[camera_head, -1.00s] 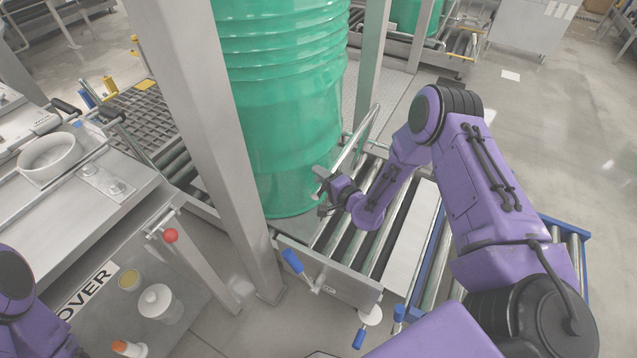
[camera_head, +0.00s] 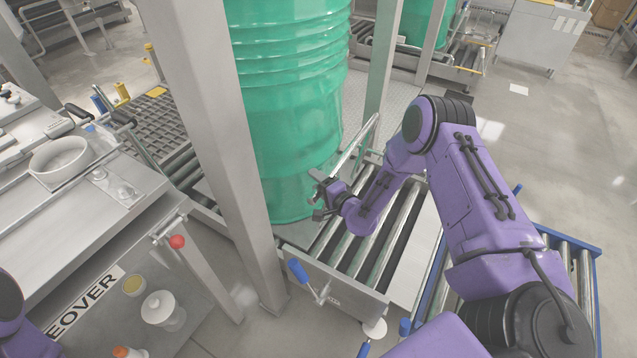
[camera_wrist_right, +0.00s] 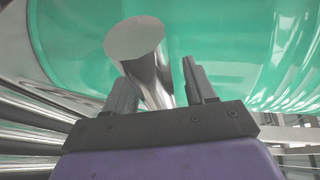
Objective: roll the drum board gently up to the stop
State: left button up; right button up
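The large green drum (camera_head: 300,130) stands upright on the roller conveyor (camera_head: 375,245), partly behind a grey post. It fills the back of the right wrist view (camera_wrist_right: 230,40). A metal push bar (camera_head: 357,146) slants down beside the drum. My right gripper (camera_head: 319,195) is at the bar's near end, close to the drum's lower side. In the wrist view the round-ended bar (camera_wrist_right: 145,62) runs between both fingers, which appear closed around it. The board under the drum is mostly hidden, and I cannot make out the stop. Only part of my left arm shows; its gripper is out of view.
The grey post (camera_head: 215,130) stands close to the drum's left. A blue-handled lever (camera_head: 298,271) sits on the conveyor's front. A steel bench (camera_head: 75,215) with a white bowl (camera_head: 62,158) and a red knob (camera_head: 177,241) is at left. Open floor lies at right.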

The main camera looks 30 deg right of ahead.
jog(key=shift+s, duration=0.1)
jog(key=v, duration=1)
jog(key=shift+p, duration=0.3)
jog(key=shift+s, duration=0.1)
dwell(0.6)
jog(key=s+a+f+n+g+h+p, duration=0.1)
jog(key=s+f+n+g+h+p, duration=0.1)
jog(key=s+f+n+g, duration=0.3)
jog(key=s+f+n+g+h+p, duration=0.1)
jog(key=s+g+h, duration=0.1)
jog(key=s, duration=0.5)
jog(key=s+a+r+n+g+h+p, duration=0.1)
jog(key=s+n+g+p, duration=0.2)
jog(key=s, duration=1.3)
jog(key=g+p, duration=0.1)
jog(key=g, duration=0.1)
jog(key=shift+a+r+g, duration=0.2)
jog(key=shift+g, duration=0.1)
